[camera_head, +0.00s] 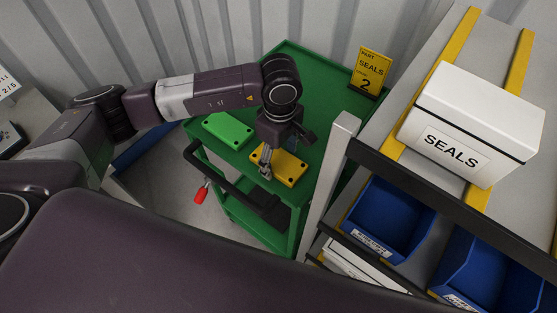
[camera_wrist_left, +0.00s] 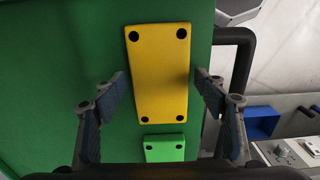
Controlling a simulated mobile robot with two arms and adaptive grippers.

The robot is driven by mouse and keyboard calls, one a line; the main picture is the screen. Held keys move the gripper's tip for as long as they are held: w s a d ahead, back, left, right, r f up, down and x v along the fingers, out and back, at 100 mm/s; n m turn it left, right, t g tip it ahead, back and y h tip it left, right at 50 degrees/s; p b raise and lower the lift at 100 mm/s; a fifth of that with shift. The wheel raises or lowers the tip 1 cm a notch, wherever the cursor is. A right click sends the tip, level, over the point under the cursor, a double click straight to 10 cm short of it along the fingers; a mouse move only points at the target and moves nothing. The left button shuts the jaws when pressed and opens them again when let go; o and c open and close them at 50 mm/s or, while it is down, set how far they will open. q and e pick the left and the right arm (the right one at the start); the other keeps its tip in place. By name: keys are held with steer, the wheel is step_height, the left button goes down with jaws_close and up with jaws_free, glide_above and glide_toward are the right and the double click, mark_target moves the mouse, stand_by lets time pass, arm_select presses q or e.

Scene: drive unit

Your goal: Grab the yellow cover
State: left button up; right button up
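The yellow cover (camera_head: 288,171) is a flat plate with dark holes at its corners, lying on the green cart top. It also shows in the left wrist view (camera_wrist_left: 160,75), between and beyond the fingers. My left gripper (camera_head: 266,170) is over the cover's near-left part in the head view. In the left wrist view the left gripper (camera_wrist_left: 160,95) is open, with a finger on either side of the cover and nothing between the pads. Whether the fingertips touch the cart top cannot be told. My right gripper is not in view.
A green cover (camera_head: 229,130) lies left of the yellow one on the green cart (camera_head: 316,71). A yellow sign (camera_head: 371,69) stands at the back. A shelf to the right holds a white SEALS box (camera_head: 470,125) and blue bins (camera_head: 389,218). The cart has a black handle (camera_head: 228,186).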

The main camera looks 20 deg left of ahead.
arm_select(q)
steer(key=c, duration=1)
steer(key=shift+r, duration=0.2)
steer(key=shift+c, duration=0.2)
